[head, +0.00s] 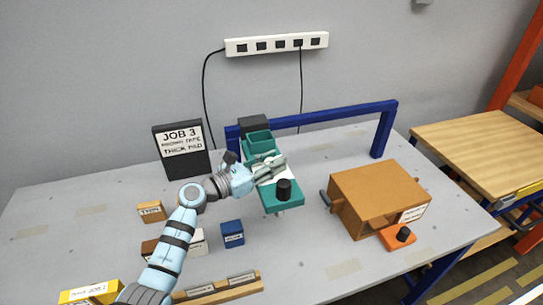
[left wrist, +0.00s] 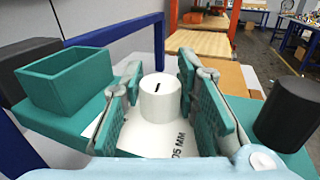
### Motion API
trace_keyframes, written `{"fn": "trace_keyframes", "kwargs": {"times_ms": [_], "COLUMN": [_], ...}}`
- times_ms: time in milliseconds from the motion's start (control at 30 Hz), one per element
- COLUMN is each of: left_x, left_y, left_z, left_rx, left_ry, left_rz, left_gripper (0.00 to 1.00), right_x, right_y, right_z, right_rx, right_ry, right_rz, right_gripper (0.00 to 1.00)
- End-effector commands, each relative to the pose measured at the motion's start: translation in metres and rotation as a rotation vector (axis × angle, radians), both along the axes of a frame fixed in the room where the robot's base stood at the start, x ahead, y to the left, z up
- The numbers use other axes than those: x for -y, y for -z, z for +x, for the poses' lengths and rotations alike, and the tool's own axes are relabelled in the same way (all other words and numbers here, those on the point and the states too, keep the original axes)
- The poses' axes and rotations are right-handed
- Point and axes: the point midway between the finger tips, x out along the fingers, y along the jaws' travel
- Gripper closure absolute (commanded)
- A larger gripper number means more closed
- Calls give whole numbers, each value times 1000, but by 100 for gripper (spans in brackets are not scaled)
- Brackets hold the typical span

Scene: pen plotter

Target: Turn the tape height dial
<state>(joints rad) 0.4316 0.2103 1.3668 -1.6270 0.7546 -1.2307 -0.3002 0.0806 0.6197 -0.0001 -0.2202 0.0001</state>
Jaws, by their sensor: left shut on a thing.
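The teal plotter unit (head: 283,206) stands near the middle of the table, with an open teal bin (head: 259,139) at its back and a black knob (head: 284,188) at its front. In the left wrist view, a white round dial (left wrist: 159,99) with a dark slot on top rises from a white plate (left wrist: 165,140) marked "05 MM". My left gripper (head: 275,170) reaches over the unit and is shut on the white dial, one teal-padded finger on each side. The gripper hides most of the dial in the head view. My right gripper is not in view.
A "JOB 3" sign (head: 182,150) stands behind left. A blue frame (head: 340,113) spans the back. A brown box (head: 378,200) is on the right. Blue (head: 232,234) and orange (head: 151,211) blocks and a wooden rack (head: 220,287) lie in front and left.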

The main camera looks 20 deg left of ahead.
Motion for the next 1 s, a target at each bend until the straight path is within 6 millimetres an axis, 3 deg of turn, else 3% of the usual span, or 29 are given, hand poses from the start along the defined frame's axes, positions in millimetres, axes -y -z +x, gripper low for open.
{"fn": "trace_keyframes", "kwargs": {"times_ms": [100, 400, 1000], "left_x": [1, 0, -1], "left_y": [-6, -6, -2], "left_z": [-1, 0, 1], "left_rx": [-3, -2, 2], "left_ry": [-77, -276, -397], "left_rz": [-1, -1, 1], "left_gripper": [100, 100, 100], "right_x": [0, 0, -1], "right_y": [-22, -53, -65], "right_z": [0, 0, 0], "right_rx": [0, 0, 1], "right_ry": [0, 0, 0], "right_rz": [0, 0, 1], "right_gripper": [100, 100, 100]}}
